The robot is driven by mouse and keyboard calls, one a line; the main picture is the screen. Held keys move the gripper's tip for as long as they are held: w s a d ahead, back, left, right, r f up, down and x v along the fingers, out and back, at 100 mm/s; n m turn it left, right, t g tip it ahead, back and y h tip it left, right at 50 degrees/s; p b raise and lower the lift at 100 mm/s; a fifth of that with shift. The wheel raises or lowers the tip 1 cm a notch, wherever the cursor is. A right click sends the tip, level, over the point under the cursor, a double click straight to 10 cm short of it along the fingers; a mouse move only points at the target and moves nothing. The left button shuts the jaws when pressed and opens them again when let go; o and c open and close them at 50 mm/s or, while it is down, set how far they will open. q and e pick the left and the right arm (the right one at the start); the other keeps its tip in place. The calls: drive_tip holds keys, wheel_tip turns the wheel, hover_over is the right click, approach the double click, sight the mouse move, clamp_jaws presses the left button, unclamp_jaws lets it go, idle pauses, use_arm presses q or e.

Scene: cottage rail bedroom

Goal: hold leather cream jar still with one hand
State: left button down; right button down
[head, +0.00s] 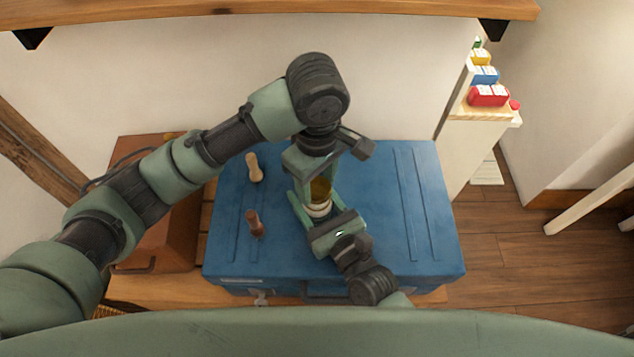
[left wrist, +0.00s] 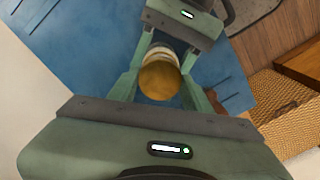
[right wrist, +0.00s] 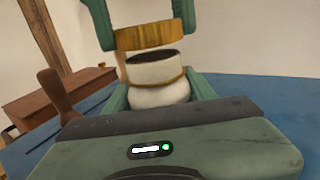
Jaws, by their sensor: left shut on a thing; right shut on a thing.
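The leather cream jar (head: 318,210) is white with a gold band and stands on the blue trunk (head: 385,215). In the right wrist view the jar (right wrist: 157,90) is upright with a dark open mouth. My right gripper (right wrist: 155,88) is shut around its body. The gold-brown lid (right wrist: 152,37) is just above the mouth, with a visible gap between them. My left gripper (left wrist: 158,76) is shut on the lid (left wrist: 159,80) from above. In the head view the left gripper (head: 319,185) partly hides the jar.
A pale wooden-handled item (head: 254,168) and a darker brown one (head: 254,223) stand on the trunk, left of the jar. A brown case (head: 160,235) is further left. A wall shelf (head: 250,7) hangs overhead. The trunk's right side is clear.

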sight(317, 187)
use_arm(q)
drive_tip(key=shift+r, duration=0.1)
drive_tip(key=shift+r, duration=2)
use_arm(e)
drive_tip(key=shift+c, duration=2.2)
unclamp_jaws()
drive_tip(key=shift+s, duration=0.1)
